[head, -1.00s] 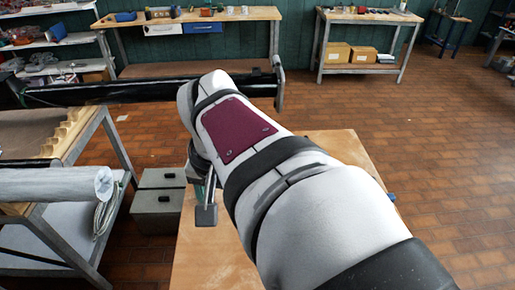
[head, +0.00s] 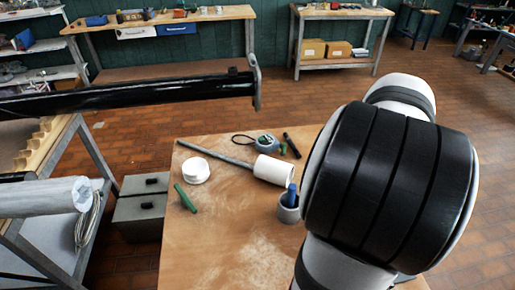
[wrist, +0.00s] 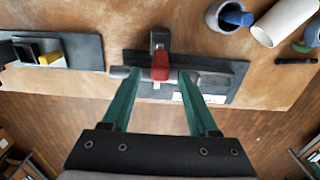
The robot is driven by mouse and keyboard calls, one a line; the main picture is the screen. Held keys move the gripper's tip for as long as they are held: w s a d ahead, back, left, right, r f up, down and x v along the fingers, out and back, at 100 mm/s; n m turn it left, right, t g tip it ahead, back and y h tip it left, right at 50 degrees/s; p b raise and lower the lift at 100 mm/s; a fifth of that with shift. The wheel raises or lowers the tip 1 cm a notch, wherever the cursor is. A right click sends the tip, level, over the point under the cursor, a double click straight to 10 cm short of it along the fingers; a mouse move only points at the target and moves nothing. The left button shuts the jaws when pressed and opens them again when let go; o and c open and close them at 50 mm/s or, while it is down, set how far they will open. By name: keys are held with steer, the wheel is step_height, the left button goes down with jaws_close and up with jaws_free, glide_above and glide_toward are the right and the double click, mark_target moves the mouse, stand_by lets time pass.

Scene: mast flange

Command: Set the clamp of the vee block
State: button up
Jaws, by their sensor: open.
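In the wrist view my gripper (wrist: 157,76) is open, its two teal fingers pointing at a dark plate (wrist: 222,88) on the wooden bench. A grey bar-like part (wrist: 213,77) lies across this plate. A clamp with a dark mount (wrist: 159,41) and a red handle (wrist: 160,67) stands at the plate's middle. The red handle shows between the two fingertips; I cannot tell whether they touch it or whether the clamp is closed. The vee itself is not clearly visible. In the head view my arm hides the gripper and the clamp.
A second dark plate (wrist: 85,50) with black blocks and a yellow piece (wrist: 50,58) lies left. A grey cup (head: 288,211) with a blue item, a white cylinder (head: 273,169) on a rod, a white cap (head: 195,171), a tape measure (head: 267,144) and markers lie on the bench (head: 235,240).

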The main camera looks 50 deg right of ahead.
step_height(320, 180, down, 6)
steer(key=shift+f, duration=0.25)
jaws_close()
stand_by(1.4)
